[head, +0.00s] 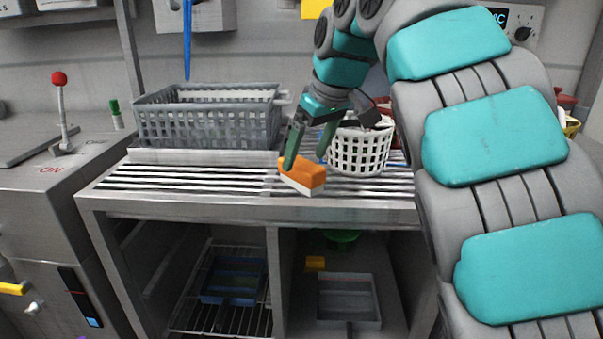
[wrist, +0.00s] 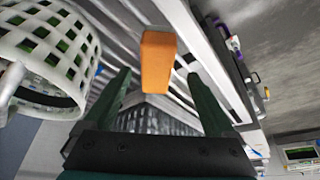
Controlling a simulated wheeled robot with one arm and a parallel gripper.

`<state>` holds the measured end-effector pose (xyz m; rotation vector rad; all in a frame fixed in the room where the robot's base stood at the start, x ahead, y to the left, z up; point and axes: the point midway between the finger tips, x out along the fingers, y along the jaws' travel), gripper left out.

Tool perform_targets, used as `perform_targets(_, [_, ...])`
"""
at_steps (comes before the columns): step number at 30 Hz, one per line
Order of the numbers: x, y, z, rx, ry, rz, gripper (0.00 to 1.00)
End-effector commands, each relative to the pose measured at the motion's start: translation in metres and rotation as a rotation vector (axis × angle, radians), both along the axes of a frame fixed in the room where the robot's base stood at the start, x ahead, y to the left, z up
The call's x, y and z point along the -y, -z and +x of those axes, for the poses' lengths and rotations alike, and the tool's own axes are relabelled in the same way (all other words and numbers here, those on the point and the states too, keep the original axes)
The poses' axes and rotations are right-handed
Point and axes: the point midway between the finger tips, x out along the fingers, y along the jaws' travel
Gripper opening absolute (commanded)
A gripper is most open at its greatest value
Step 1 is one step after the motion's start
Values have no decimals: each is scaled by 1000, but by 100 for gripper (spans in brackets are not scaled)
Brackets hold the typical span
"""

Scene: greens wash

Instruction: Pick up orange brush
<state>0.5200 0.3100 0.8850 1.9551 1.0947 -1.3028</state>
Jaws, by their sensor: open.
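The orange brush (head: 303,174) has an orange body and a pale bristle side. It lies near the front edge of the slatted steel counter (head: 215,183). My gripper (head: 306,155) is open just above and behind it, with green fingers. In the head view one finger overlaps the brush, and I cannot tell whether it touches. In the wrist view the brush (wrist: 159,62) shows beyond and between the two spread fingertips of my gripper (wrist: 163,80). Nothing is held.
A white perforated basket (head: 358,150) stands right of my gripper, close to it. A grey crate (head: 207,120) stands on the counter to the left. A machine with a red-knobbed lever (head: 60,80) is further left. The slats left of the brush are clear.

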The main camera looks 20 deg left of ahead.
Motion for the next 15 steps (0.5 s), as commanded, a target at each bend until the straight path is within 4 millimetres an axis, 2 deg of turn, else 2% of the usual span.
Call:
perform_targets(4, [-9,16,12,-5,0,-4,90])
perform_targets(9, [-15,34,15,-4,1,-3,90])
perform_targets(15, [-17,36,16,-1,0,-2,90])
